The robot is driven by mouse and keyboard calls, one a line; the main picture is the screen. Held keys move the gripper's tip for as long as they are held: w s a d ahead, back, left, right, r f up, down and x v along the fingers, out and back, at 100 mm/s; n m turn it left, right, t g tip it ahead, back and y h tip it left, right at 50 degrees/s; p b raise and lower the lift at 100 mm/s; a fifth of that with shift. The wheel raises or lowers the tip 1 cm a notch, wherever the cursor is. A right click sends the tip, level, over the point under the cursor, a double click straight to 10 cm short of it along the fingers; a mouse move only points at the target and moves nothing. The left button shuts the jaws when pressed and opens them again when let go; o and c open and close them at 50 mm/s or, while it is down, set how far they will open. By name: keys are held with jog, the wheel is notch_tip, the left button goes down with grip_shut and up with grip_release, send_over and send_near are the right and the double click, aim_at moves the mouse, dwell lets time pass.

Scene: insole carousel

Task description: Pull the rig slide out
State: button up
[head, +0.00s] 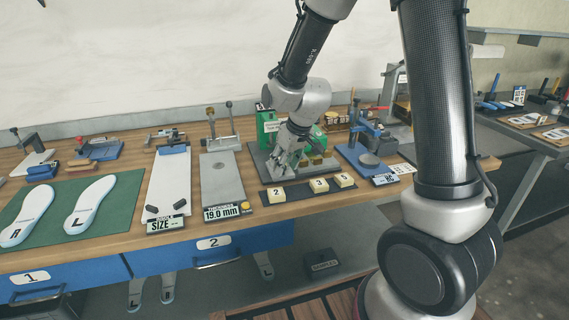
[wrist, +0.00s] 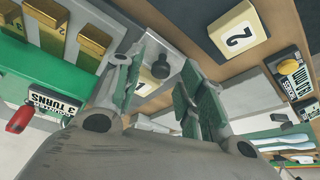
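The rig is a green block (head: 267,127) on a dark base plate (head: 258,160) at the back middle of the bench. Part of its green body (wrist: 60,72) with a "3 TURNS" label shows in the wrist view. A dark round knob (wrist: 160,66) on a pale grey plate, possibly the slide's handle, shows in the wrist view. My gripper (head: 284,164) points down at the rig and hides part of it. In the wrist view my gripper (wrist: 164,68) is open, its fingers on either side of the knob in the picture. I cannot tell whether they touch it.
Numbered yellow blocks (head: 319,185) sit on a dark strip in front of the rig. A grey plate gauge (head: 224,180) stands to the left, a blue press (head: 362,155) to the right. Insoles (head: 88,206) lie on a green mat at far left.

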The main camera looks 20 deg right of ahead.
jog(key=v, duration=1.1)
jog(key=shift+s+r, duration=0.2)
jog(key=shift+r, duration=0.05)
jog(key=s+d+r+m, duration=0.1)
jog(key=s+d+r, duration=0.1)
jog(key=s+d, duration=0.2)
jog(key=s+d+r+m+h, duration=0.1)
jog(key=s+d+r+m, duration=0.1)
jog(key=s, duration=0.9)
jog(key=s+d+r+m, duration=0.1)
jog(key=s+d+r, duration=0.3)
jog(key=s+d, duration=0.3)
jog(key=shift+s+m+h, duration=0.3)
jog(key=shift+h, duration=0.1)
